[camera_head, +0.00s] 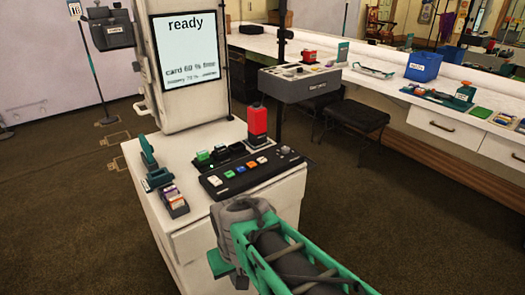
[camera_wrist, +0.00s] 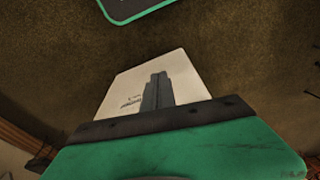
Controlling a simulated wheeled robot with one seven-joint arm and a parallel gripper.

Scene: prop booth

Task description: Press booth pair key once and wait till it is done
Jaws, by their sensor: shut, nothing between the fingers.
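A dark key panel (camera_head: 250,174) lies on top of the white cabinet (camera_head: 200,235) in the head view. A screen (camera_head: 187,52) behind reads "ready". My gripper (camera_head: 222,263) is at the cabinet's front, below and apart from the panel. In the wrist view its closed fingers (camera_wrist: 158,88) hold nothing.
A red-topped device (camera_head: 257,122) stands behind the panel. Green and dark items (camera_head: 218,155) and a teal stapler-like tool (camera_head: 150,165) lie left of it. A grey console (camera_head: 303,82) and a black stool (camera_head: 355,115) stand behind. Carpet is clear at right.

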